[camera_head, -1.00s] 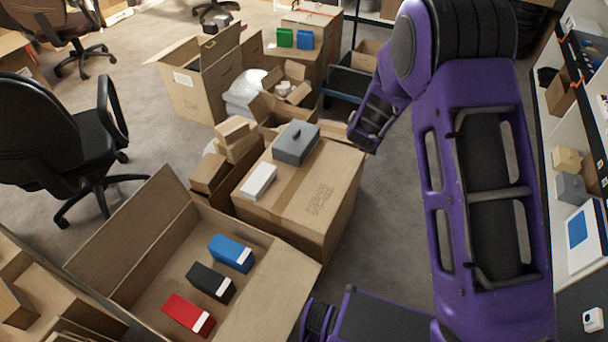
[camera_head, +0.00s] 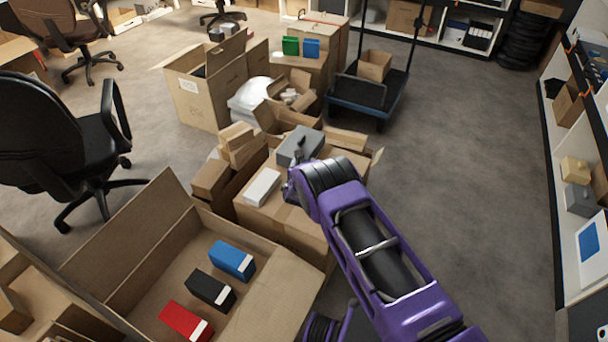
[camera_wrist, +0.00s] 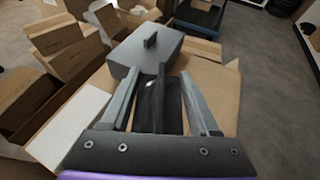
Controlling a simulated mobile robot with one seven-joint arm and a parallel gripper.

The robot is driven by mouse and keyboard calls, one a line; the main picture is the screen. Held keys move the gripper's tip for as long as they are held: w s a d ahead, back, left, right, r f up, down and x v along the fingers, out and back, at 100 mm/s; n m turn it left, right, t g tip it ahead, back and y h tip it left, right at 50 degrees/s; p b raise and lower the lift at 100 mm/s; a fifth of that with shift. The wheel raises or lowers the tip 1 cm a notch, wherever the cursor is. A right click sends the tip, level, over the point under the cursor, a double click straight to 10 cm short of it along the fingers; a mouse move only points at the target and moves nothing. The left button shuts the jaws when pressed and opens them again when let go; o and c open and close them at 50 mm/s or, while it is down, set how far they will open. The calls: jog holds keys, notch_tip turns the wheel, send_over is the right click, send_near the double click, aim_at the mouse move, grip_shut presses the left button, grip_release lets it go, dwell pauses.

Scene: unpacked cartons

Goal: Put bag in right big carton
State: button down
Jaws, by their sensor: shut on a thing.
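My gripper (camera_wrist: 162,85) is shut on a dark, glossy thing (camera_wrist: 149,106) between its fingers; I cannot tell whether it is the bag. In the head view it is mostly hidden by my purple arm, near the front of a grey box (camera_head: 298,147) with a small upright knob. The grey box (camera_wrist: 147,57) lies just beyond my fingertips in the wrist view. It rests on a big brown carton (camera_head: 262,212), beside a white box (camera_head: 263,186). A pale rounded thing like a plastic bag (camera_head: 250,97) lies farther back on the floor.
A big open carton (camera_head: 122,238) at lower left holds a red box (camera_head: 184,321), a black box (camera_head: 208,290) and a blue box (camera_head: 231,260). A tall open carton (camera_head: 203,100) stands behind. A dark trolley (camera_head: 375,97) stands back right. Floor at right is clear.

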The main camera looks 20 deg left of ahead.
jog(key=shift+f+b, duration=0.5)
jog(key=shift+f, duration=1.75)
jog(key=shift+f, duration=0.15)
jog(key=shift+c, duration=0.6)
grip_release()
